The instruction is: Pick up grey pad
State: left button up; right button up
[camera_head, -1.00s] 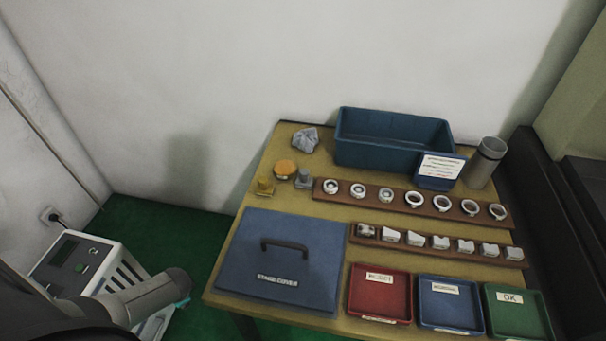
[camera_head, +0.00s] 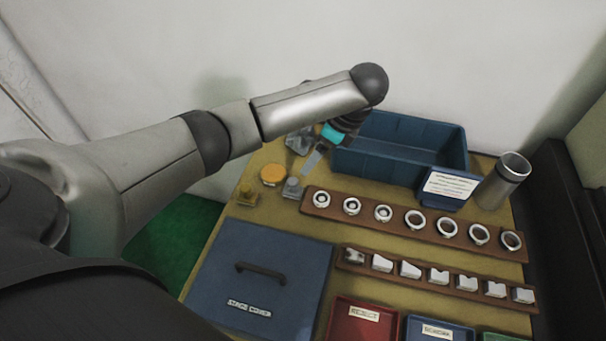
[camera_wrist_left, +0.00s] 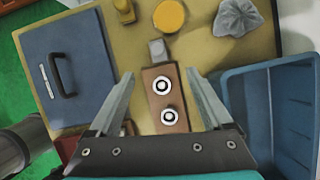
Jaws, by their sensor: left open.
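A small grey block-like piece (camera_head: 291,187), which looks like the grey pad, stands on the table beside the left end of the ring rack. In the left wrist view the grey piece (camera_wrist_left: 158,48) lies just beyond the fingertips, roughly centred between them. My left gripper (camera_head: 312,160) is above the table close to the grey piece, between it and the blue bin. My right gripper is not in view.
A yellow disc (camera_head: 273,175), a yellow block (camera_head: 246,195) and a crumpled grey cloth (camera_wrist_left: 237,17) are close by. The ring rack (camera_head: 335,211) adjoins the grey piece. The blue bin (camera_head: 455,150) stands behind. A blue lidded case (camera_head: 225,270) lies in front.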

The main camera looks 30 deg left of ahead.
aim_at(294, 182)
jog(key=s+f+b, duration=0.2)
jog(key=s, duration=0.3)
pick_arm(q)
jog(key=x, duration=0.4)
jog(key=b+x, duration=0.1)
jog(key=x, duration=0.3)
jog(key=shift+s+f, duration=0.2)
jog(key=shift+f, duration=0.2)
jog(key=shift+a+f, duration=0.3)
jog(key=shift+f, duration=0.25)
jog(key=b+x, duration=0.2)
jog(key=x, duration=0.2)
jog(key=shift+s+a+f, duration=0.15)
jog(key=shift+s+f, duration=0.05)
jog(key=shift+f, duration=0.2)
grip_shut()
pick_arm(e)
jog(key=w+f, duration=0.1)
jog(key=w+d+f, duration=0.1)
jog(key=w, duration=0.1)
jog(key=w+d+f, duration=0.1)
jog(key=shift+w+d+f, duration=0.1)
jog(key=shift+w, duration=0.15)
